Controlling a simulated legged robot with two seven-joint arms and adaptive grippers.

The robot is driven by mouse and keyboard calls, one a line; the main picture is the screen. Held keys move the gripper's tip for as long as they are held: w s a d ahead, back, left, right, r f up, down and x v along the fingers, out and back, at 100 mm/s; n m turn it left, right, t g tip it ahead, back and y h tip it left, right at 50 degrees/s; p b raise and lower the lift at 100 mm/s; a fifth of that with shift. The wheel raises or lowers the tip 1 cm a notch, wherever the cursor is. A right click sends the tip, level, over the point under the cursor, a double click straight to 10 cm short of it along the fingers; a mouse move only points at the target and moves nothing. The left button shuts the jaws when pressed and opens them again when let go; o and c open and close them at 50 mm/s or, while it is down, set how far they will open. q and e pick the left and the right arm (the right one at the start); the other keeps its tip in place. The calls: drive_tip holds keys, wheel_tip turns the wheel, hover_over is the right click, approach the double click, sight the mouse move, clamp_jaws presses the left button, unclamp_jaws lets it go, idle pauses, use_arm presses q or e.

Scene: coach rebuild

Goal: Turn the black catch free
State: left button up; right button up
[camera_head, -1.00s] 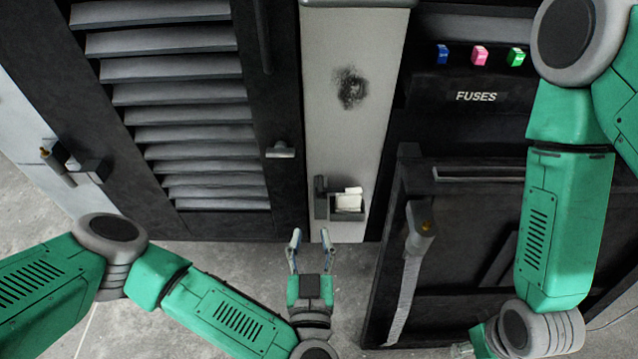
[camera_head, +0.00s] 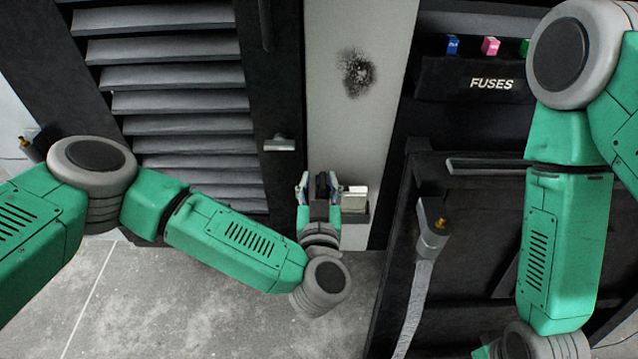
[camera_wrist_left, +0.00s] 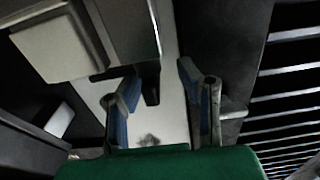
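The black catch (camera_head: 322,184) is on the pale post (camera_head: 345,120), just left of a small holder with a white block (camera_head: 355,197). My left gripper (camera_head: 319,187) is at the catch, pointing up the picture, with a finger on each side of it. In the left wrist view the two blue-padded fingers (camera_wrist_left: 162,100) stand apart, and a dark piece of the catch (camera_wrist_left: 150,88) shows between them. I see gaps beside it, so the fingers do not look closed on it. My right gripper's fingers are out of view below the bottom edge.
A louvred black door (camera_head: 185,105) with a grey knob (camera_head: 280,143) stands left of the post. To the right are a FUSES panel (camera_head: 470,75) and a dark panel with a grey fitting and strap (camera_head: 432,228). Bare floor (camera_head: 180,300) lies below.

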use_arm(q)
drive_tip(key=shift+d, duration=0.6)
drive_tip(key=c, duration=0.4)
drive_tip(key=shift+w, duration=0.1)
clamp_jaws()
drive_tip(key=shift+a, duration=0.35)
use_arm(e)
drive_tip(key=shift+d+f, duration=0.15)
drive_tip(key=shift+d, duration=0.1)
use_arm(q)
drive_tip(key=shift+d, duration=0.1)
